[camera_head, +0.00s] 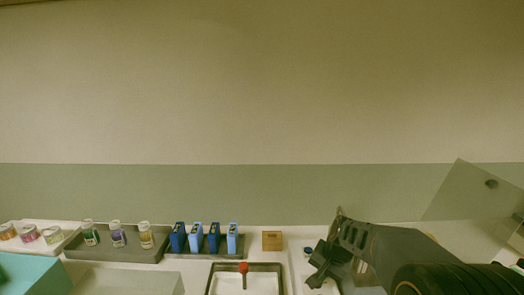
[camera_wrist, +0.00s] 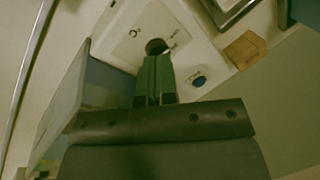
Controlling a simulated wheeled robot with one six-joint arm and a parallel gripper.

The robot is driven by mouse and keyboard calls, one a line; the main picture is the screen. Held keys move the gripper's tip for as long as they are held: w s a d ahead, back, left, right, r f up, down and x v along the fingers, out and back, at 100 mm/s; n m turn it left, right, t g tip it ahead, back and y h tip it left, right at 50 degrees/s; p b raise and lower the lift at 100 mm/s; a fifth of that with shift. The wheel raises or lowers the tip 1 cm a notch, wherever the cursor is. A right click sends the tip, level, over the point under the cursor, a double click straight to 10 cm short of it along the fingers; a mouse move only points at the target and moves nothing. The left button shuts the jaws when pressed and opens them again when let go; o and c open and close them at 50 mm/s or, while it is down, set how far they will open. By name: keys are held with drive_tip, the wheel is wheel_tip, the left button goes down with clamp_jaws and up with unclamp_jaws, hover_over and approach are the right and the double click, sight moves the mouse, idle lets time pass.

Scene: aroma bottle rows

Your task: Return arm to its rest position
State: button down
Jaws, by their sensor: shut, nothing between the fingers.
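My arm reaches in from the lower right of the head view, with my gripper (camera_head: 318,278) low over the white device (camera_head: 300,262). In the wrist view, my gripper's green-grey fingers (camera_wrist: 156,62) are together and hold nothing. Their tips appear in front of a dark round opening (camera_wrist: 156,46) on the white device; I cannot tell whether they touch it. A blue round knob (camera_wrist: 199,81) is on the device, to the right of the fingers.
A wooden block (camera_head: 272,241) stands left of the device. A dark-rimmed tray (camera_head: 281,268) with a red-tipped stick (camera_head: 244,270) is left of my gripper. Several blue bottles (camera_head: 195,238) and small capped bottles (camera_head: 118,235) stand in rows further left. A clear panel (camera_head: 470,195) tilts at right.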

drive_tip(key=s+r+n+h, duration=0.1)
drive_tip(key=s+r+n, duration=0.2)
drive_tip(key=s, duration=0.4)
drive_tip(key=s+r+n+t+h, duration=0.1)
drive_tip(key=s+r+n, duration=0.1)
drive_tip(key=s, duration=0.6)
drive_tip(key=shift+s+a+r+n+t+h, duration=0.15)
drive_tip(key=shift+r+n+t+h, duration=0.2)
drive_tip(key=shift+n, duration=0.55)
